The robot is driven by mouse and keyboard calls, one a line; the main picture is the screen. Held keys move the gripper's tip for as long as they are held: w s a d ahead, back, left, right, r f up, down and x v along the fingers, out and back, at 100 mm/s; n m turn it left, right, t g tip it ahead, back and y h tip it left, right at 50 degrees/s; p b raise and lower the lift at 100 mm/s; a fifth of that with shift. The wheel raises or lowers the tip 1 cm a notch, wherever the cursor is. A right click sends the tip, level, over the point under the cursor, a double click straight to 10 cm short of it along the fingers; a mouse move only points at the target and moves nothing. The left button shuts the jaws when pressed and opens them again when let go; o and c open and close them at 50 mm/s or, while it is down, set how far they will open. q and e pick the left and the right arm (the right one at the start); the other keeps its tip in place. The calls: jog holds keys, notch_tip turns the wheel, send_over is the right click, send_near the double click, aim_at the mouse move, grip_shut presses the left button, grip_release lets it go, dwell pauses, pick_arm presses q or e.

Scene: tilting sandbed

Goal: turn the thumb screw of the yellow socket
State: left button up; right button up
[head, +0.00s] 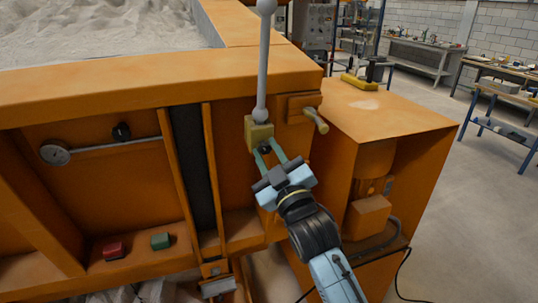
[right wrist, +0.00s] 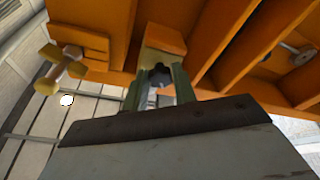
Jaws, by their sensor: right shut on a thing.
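The yellow socket (head: 258,134) sits on the orange front of the sandbed, with a grey rod (head: 264,65) standing upright in it. My right gripper (head: 267,153) comes from below right and is shut on the thumb screw, one finger on each side. My left gripper is out of view.
A brass handle (head: 317,120) sticks out just right of the socket. An orange cabinet (head: 400,125) stands close on the right.

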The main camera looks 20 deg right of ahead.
jog(key=m+h, duration=0.1)
jog(key=m, duration=0.5)
jog(key=shift+a+t+h, duration=0.15)
jog(key=shift+t+h, duration=0.15)
jog(key=shift+h, duration=0.1)
jog(key=shift+m, duration=0.3)
jog(key=o, duration=0.9)
jog(key=shift+s+f, duration=0.3)
jog(key=shift+s, duration=0.25)
jog(key=shift+b+v, duration=1.4)
jog(key=shift+v, duration=4.7)
